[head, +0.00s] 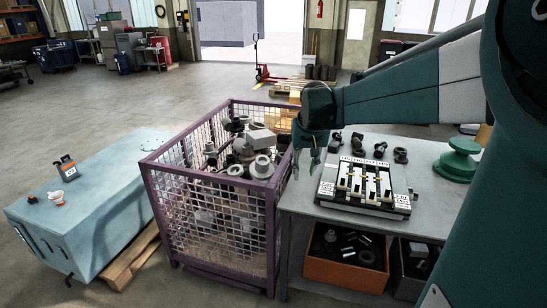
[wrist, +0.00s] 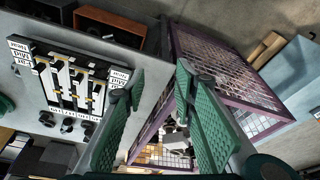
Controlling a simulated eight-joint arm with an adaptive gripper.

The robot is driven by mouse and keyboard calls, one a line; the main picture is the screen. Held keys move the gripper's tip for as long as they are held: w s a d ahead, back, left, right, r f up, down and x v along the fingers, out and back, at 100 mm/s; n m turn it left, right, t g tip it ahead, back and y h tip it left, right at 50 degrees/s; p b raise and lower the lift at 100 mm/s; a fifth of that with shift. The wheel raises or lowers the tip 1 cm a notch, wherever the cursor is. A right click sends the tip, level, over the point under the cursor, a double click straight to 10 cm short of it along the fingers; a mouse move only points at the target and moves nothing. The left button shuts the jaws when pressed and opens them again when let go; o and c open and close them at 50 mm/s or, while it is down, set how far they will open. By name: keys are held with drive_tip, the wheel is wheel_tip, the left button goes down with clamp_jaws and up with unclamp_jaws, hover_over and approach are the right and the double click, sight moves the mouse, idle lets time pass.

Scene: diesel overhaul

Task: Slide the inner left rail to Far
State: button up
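The rail board (head: 323,190) lies flat on the bench, with several parallel white rails carrying dark and yellowish pieces. Near, Mid and Far labels show on its side strips in the wrist view, where the board (wrist: 37,85) appears upside down at the left. The inner left rail (head: 357,181) looks like the second from the left in the head view; its exact position is too small to tell. My gripper (head: 305,172) hangs fingers down, left of the board, near the bench's left edge. Its green fingers (wrist: 157,80) are apart with nothing between them.
A purple mesh crate (head: 215,178) full of metal parts stands left of the bench (head: 300,207). Dark fittings (head: 378,150) lie behind the board. A green round part (head: 458,160) stands to its right. An orange bin (head: 345,272) sits below the benchtop.

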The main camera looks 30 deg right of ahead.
drive_tip(key=w+d+f+m+p, duration=0.15)
drive_tip(key=w+d, duration=0.25)
drive_tip(key=d, duration=0.5)
drive_tip(key=m+g+y+p, duration=0.1)
drive_tip(key=m+g+p, duration=0.1)
drive_tip(key=g, duration=0.1)
hover_over(358, 183)
drive_tip(key=f, duration=1.3)
drive_tip(key=shift+w+a, duration=0.2)
drive_tip(key=shift+a, duration=0.2)
drive_tip(key=shift+s+d+f+m, duration=0.1)
drive_tip(key=shift+d+f+m, duration=0.2)
drive_tip(key=shift+d, duration=0.15)
drive_tip(key=shift+f+p, duration=0.35)
drive_tip(key=shift+f, duration=3.55)
drive_tip(key=shift+c, duration=0.7)
clamp_jaws()
